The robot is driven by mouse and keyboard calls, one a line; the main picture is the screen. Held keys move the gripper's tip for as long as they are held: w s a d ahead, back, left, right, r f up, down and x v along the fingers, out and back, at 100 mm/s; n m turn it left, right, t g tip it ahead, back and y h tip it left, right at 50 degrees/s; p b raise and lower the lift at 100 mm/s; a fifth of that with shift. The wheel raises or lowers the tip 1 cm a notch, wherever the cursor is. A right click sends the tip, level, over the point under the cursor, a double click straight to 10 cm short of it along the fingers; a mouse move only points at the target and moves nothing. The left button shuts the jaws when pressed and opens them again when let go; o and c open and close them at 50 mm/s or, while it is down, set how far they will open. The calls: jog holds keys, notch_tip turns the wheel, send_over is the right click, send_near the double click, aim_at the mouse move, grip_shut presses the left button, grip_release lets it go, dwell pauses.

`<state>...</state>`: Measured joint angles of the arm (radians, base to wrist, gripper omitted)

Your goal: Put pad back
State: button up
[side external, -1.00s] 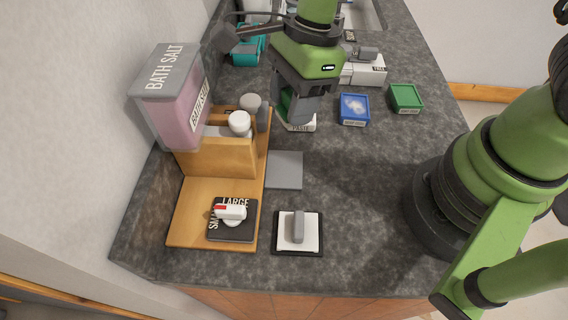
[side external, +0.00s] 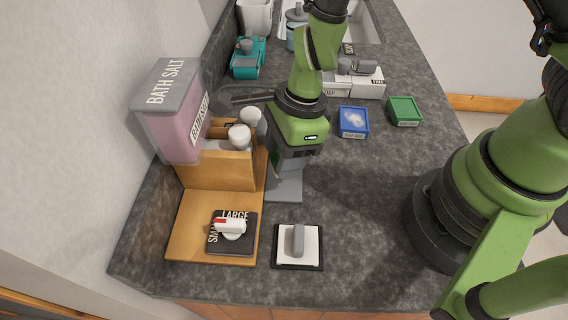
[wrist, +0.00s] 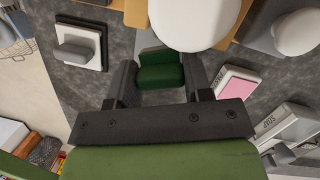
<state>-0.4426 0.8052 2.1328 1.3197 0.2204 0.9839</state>
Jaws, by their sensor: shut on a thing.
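My gripper (side external: 285,182) is low over the grey square plate (side external: 288,198) on the counter, beside the wooden stand. In the wrist view my gripper (wrist: 160,85) is shut on a dark green pad (wrist: 160,74), which sits between the two fingers. In the side view the pad is mostly hidden by the gripper, and I cannot tell whether it touches the plate.
The wooden stand (side external: 190,225) with white-capped bottles and a bath salt box (side external: 185,130) is left of the gripper. A white block with a grey handle (side external: 297,245) lies in front. Blue (side external: 354,121) and green (side external: 404,111) boxes lie behind right. The right counter is fairly clear.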

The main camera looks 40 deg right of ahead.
jog(key=shift+d+x, duration=0.2)
jog(key=shift+x, duration=0.7)
jog(key=shift+d+x, duration=0.2)
jog(key=shift+x, duration=0.75)
jog(key=shift+s+f, duration=0.15)
jog(key=o, duration=0.9)
jog(key=shift+f, duration=0.1)
jog(key=s+d+r+n+t, duration=0.15)
jog(key=d+r+n, duration=0.25)
jog(key=r, duration=0.8)
jog(key=s+d+r+n+t, duration=0.1)
jog(key=d+r+n+t, duration=0.2)
jog(key=r, duration=0.8)
jog(key=s+d+r+n+t, duration=0.2)
jog(key=s+d+r+n, duration=0.3)
jog(key=s+n, duration=0.3)
jog(key=shift+s+d+r+n+h, duration=0.3)
jog(key=shift+r+n, duration=0.45)
jog(key=shift+n, duration=0.95)
